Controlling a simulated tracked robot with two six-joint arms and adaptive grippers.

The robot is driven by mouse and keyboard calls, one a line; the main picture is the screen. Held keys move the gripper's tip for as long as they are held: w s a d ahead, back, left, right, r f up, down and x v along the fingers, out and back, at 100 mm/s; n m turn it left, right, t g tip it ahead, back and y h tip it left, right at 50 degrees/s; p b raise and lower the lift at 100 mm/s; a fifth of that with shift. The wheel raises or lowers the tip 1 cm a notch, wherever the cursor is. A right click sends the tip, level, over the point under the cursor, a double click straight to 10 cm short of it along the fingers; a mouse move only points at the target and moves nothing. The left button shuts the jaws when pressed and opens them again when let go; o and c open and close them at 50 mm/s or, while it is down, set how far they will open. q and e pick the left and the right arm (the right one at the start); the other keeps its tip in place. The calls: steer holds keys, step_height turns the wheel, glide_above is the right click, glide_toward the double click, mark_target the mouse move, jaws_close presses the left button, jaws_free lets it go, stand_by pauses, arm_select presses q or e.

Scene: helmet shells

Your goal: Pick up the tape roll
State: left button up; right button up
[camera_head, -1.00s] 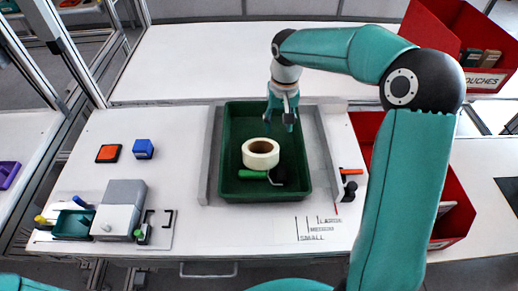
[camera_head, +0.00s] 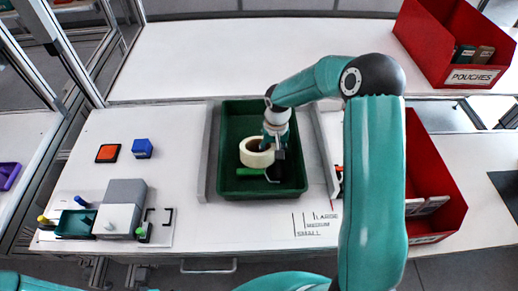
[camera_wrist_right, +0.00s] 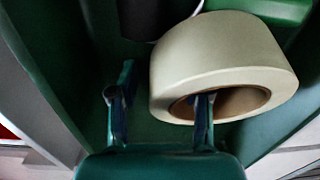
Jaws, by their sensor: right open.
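The cream tape roll (camera_head: 256,154) sits in the dark green tray (camera_head: 228,112), on its front half. My right gripper (camera_head: 273,148) is down in the tray at the roll's right side. In the right wrist view the roll (camera_wrist_right: 225,60) fills the upper right, its brown core hole facing the gripper. My right gripper (camera_wrist_right: 160,100) is open there. One finger overlaps the core hole and the other is outside the roll's wall. How deep the finger reaches cannot be told. My left gripper is not in view.
A green-handled tool (camera_head: 250,171) lies in front of the roll in the tray. Grey rails (camera_head: 204,150) flank the tray. A red bin (camera_head: 428,185) stands to the right.

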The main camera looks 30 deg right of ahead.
steer(key=shift+f, duration=0.2)
jaws_close()
steer(key=shift+r, duration=0.1)
